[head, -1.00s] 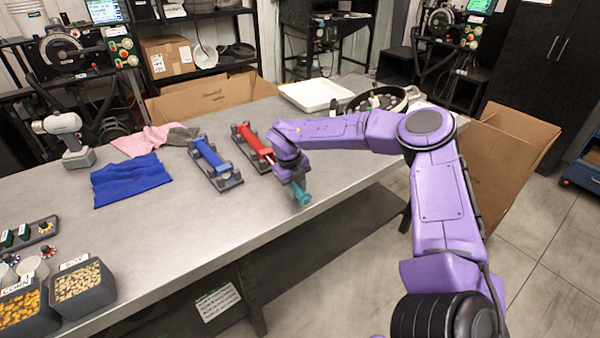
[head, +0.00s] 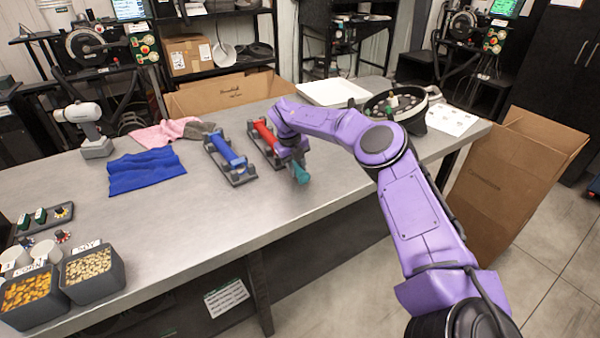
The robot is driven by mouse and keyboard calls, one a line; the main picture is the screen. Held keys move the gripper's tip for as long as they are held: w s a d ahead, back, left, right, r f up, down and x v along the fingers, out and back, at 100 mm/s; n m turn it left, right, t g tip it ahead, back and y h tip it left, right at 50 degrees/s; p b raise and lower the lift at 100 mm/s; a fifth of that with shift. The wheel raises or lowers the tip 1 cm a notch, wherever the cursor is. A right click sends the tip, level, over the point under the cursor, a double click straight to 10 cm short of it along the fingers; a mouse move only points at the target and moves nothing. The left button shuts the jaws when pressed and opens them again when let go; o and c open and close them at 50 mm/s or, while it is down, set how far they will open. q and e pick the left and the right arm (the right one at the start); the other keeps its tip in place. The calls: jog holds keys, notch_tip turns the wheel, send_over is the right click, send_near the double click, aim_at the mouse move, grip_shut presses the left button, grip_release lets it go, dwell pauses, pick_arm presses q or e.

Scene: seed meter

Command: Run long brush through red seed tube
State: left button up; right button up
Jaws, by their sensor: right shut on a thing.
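The red seed tube (head: 266,132) lies in a grey cradle on the metal table, its near end toward my right gripper. My right gripper (head: 294,157) is at the near end of this cradle, shut on the long brush. The brush's teal handle (head: 301,174) sticks out of the gripper on the near side. The brush's shaft and bristles are not visible, hidden by the gripper and tube, so I cannot see how deep it sits. My left gripper is not in view.
A blue tube (head: 226,150) lies in a similar cradle to the left. A blue cloth (head: 146,171) and pink cloth (head: 160,134) lie further left. A white tray (head: 333,92) and round seed meter (head: 398,106) stand behind. The table front is clear.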

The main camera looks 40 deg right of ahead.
jog(key=shift+w, duration=0.4)
jog(key=shift+s, duration=0.3)
jog(key=s+p, duration=0.1)
jog(key=s, duration=0.2)
jog(key=s+a, duration=0.1)
jog(key=s, duration=0.3)
jog(key=s+a+p, duration=0.1)
jog(key=s, duration=0.2)
jog(key=shift+s+a+r+p, duration=0.2)
jog(key=shift+s+p, duration=0.15)
jog(key=s+a+p, duration=0.2)
jog(key=s+p, duration=0.3)
jog(key=s, duration=0.4)
jog(key=s+a+p, duration=0.1)
jog(key=s+p, duration=0.4)
jog(key=s, duration=0.3)
jog(key=shift+s+a+f, duration=0.15)
jog(key=shift+s+a, duration=0.2)
jog(key=shift+a, duration=0.05)
